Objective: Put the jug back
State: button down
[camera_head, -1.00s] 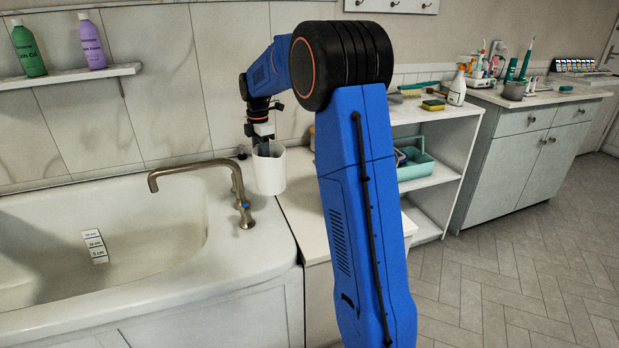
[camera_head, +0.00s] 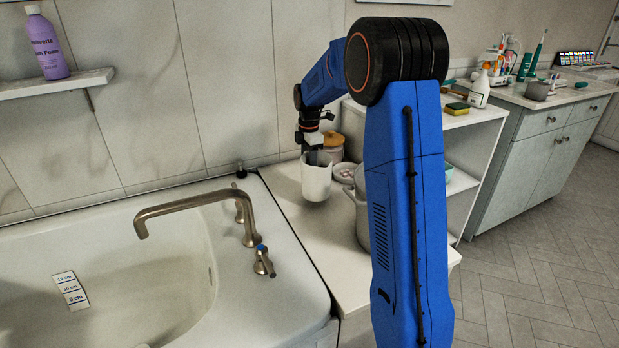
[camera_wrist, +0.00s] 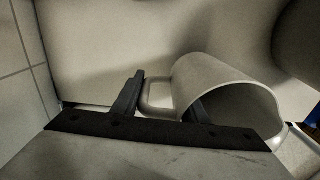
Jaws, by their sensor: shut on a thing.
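The white jug (camera_head: 316,182) hangs upright below my gripper (camera_head: 312,152), over the white counter (camera_head: 300,222) to the right of the tub. I cannot tell whether its base touches the counter. In the wrist view the jug (camera_wrist: 208,80) shows its open mouth, and my gripper (camera_wrist: 164,98) is shut on its handle (camera_wrist: 155,92), one dark finger on each side of it. Part of the mouth is hidden behind the gripper's body.
The tub (camera_head: 170,262) with its tap (camera_head: 190,206) lies left of the counter. A lidded jar (camera_head: 334,148), a pinkish dish (camera_head: 344,172) and a grey pot (camera_head: 362,215), partly hidden by my arm, stand right of the jug. The counter's front left is clear.

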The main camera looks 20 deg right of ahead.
jog(key=shift+f, duration=1.8)
jog(key=shift+f, duration=0.1)
jog(key=c, duration=1.1)
grip_release()
